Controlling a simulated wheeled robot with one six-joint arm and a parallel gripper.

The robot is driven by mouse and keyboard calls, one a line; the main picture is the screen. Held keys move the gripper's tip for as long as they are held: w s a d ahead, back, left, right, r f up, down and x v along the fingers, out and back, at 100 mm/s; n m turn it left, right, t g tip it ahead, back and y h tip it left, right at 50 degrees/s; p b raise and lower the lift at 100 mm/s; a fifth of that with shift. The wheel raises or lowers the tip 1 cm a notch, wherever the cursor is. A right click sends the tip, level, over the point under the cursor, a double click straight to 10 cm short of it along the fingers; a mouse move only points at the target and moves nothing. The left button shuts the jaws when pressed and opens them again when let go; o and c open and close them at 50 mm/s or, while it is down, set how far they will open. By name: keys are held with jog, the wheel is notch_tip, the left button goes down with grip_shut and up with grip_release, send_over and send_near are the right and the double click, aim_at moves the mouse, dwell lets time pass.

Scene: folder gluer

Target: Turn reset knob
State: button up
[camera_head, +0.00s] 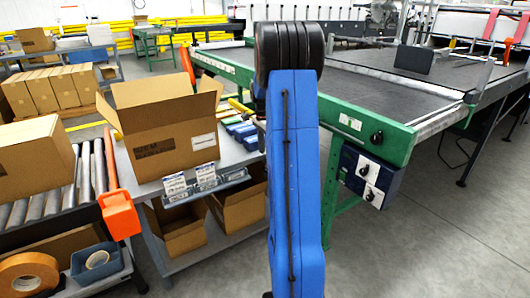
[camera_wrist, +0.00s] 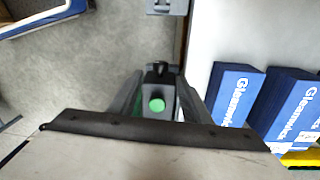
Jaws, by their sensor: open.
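No label reading "reset" can be made out. In the head view, a black knob (camera_head: 377,138) sits on the end of the green conveyor frame. Below it, a control box (camera_head: 393,180) carries two white plates, an upper black knob (camera_head: 363,170) and a lower black knob (camera_head: 370,195). My gripper (camera_wrist: 160,88) shows in the wrist view with its two dark fingers apart. A round green part and a small black part show between them; I cannot tell what they belong to. In the head view my blue arm hides the gripper. No knob is clearly recognizable in the wrist view.
An open carton (camera_head: 168,138) stands on a grey bench (camera_head: 222,200) to the left, beside a roller conveyor (camera_head: 85,180). In the wrist view, blue boxes (camera_wrist: 238,92) lie at right and a dark bar (camera_wrist: 150,130) crosses low. Floor (camera_head: 430,245) is clear at right.

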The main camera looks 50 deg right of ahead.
jog(key=shift+r, duration=0.1)
jog(key=s+a+r+t+h, duration=0.15)
jog(key=s+r+t, duration=0.3)
jog(key=r, duration=0.45)
jog(key=shift+g+y, duration=0.25)
jog(key=shift+g, duration=0.2)
jog(key=x, duration=1.7)
jog(key=shift+s+a+f, duration=0.2)
jog(key=shift+s+f, duration=0.1)
jog(key=shift+f, duration=0.1)
jog(key=c, duration=1)
